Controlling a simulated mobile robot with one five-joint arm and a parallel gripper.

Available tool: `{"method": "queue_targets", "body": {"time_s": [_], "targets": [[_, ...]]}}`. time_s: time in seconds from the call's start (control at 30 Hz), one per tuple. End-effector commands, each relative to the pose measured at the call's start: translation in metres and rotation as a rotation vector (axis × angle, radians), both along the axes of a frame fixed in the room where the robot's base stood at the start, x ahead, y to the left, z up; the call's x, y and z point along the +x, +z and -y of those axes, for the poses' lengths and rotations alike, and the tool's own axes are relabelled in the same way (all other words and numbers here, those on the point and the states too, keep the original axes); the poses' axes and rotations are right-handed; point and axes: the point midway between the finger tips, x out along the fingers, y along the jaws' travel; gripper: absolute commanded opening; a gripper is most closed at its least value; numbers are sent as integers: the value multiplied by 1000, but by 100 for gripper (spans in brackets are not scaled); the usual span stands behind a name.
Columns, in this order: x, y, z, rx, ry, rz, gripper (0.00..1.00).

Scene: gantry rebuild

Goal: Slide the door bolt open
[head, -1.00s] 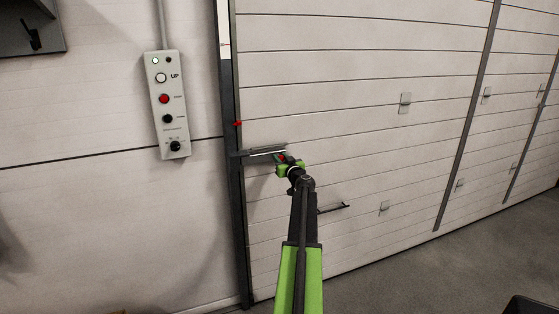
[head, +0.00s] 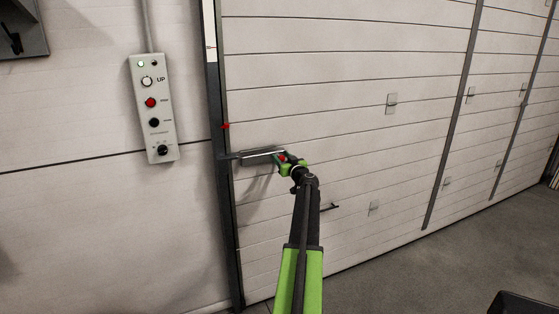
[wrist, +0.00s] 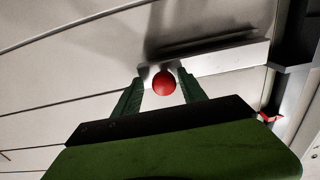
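The door bolt (head: 262,153) is a pale bar on a dark mount, lying nearly level at the left edge of the white panelled door. Its left end lies by the dark door post (head: 220,180). The bolt's round red knob (wrist: 164,83) shows in the wrist view between the two fingers of my gripper (wrist: 163,78). A narrow gap shows on each side of the knob, so the fingers look open around it; contact is not visible. In the head view my gripper (head: 285,165) is at the bolt's right end, with the red knob partly hidden.
A grey control box (head: 153,108) with buttons hangs on the wall to the left. A small red piece (head: 226,126) sits on the post above the bolt. A dark handle (head: 328,208) is low on the door.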

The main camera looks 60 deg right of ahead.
Motion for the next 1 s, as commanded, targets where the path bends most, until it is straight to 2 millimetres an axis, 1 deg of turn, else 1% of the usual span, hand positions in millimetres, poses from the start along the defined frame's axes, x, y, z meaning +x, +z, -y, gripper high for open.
{"method": "queue_targets", "body": {"time_s": [0.23,0.37,0.47,0.7,0.8,0.9,1.0], "targets": [[1,0,-1,0,3,0,49],[-8,0,-8,0,2,0,49],[-25,0,-23,0,2,0,49],[-80,0,-64,0,0,0,49],[-101,0,-80,0,1,0,49],[-118,0,-93,0,1,0,49],[-130,0,-100,0,1,0,49]]}}
